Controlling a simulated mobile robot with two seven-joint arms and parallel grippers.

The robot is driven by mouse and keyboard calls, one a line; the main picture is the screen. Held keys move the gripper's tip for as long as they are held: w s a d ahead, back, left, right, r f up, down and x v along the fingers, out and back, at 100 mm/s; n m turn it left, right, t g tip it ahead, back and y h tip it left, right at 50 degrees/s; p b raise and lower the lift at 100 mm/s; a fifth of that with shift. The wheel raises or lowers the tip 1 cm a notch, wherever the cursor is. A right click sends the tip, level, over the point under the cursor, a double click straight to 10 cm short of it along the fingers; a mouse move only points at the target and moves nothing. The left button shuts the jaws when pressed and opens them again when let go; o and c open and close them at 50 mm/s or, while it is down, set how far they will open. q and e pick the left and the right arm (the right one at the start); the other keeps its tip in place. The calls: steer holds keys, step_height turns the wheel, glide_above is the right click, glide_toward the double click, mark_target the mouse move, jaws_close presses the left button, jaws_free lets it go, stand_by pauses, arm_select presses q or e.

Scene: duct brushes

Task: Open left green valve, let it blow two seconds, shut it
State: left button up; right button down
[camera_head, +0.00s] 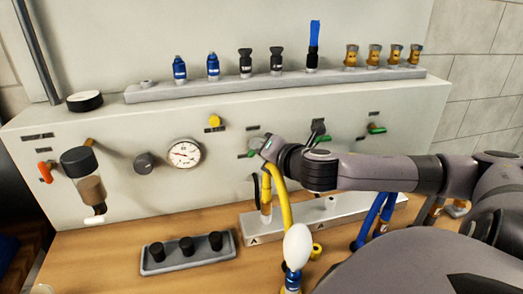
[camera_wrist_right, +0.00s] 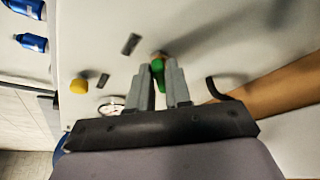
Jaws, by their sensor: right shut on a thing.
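The left green valve (camera_head: 247,154) is on the front of the pale panel, its green handle partly hidden by my right gripper (camera_head: 262,149). In the right wrist view, the green handle (camera_wrist_right: 158,72) sits between the two grey fingertips of my right gripper (camera_wrist_right: 162,78), which is shut on it. The second green valve (camera_head: 377,130) is farther right on the panel, clear of the gripper. My left gripper is not in view.
A yellow hose (camera_head: 282,196) and a white bulb-shaped object (camera_head: 297,245) stand below my right gripper. A round gauge (camera_head: 185,154) and a yellow knob (camera_head: 214,121) are to its left. A rail (camera_head: 225,88) with several fittings tops the panel. Bare wooden bench (camera_head: 100,245) shows at left.

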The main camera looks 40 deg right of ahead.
steer(key=shift+s+d+f+m+t+y+b, duration=0.15)
steer(key=shift+m+t+y+b, duration=0.3)
steer(key=shift+m, duration=0.7)
steer(key=shift+w+a+f+m+t+b, duration=0.1)
steer(key=shift+f+m+t+b, duration=0.1)
steer(key=shift+m+t, duration=0.75)
steer(key=shift+s+d+f+m+t+y+b, duration=0.15)
steer(key=shift+m+t+y+b, duration=0.15)
steer(key=shift+m, duration=1.1)
steer(key=shift+w, duration=0.1)
steer(key=c, duration=1.1)
jaws_free()
steer(key=shift+c, duration=0.2)
steer(key=s, duration=0.7)
steer(key=shift+a+b, duration=0.35)
steer(key=shift+a, duration=0.1)
